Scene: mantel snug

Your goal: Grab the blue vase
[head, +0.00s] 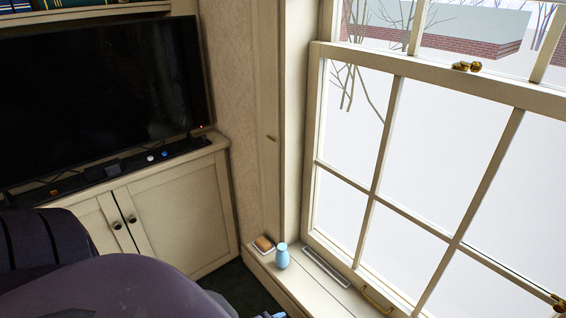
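The blue vase (282,257) is small and light blue. It stands upright on the window sill (318,296), towards its left end, below the large sash window. Its whole front shows and nothing covers it. Neither of my grippers can be made out in the head view. A small pale blue piece shows at the bottom edge, below the vase, but I cannot tell what it is.
A brown item on a small white dish (263,244) sits just left of the vase. A flat grey strip (325,266) lies to its right. A dark purple rounded seat (120,290) fills the lower left. A cream cabinet (180,215) with a television (100,95) stands behind.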

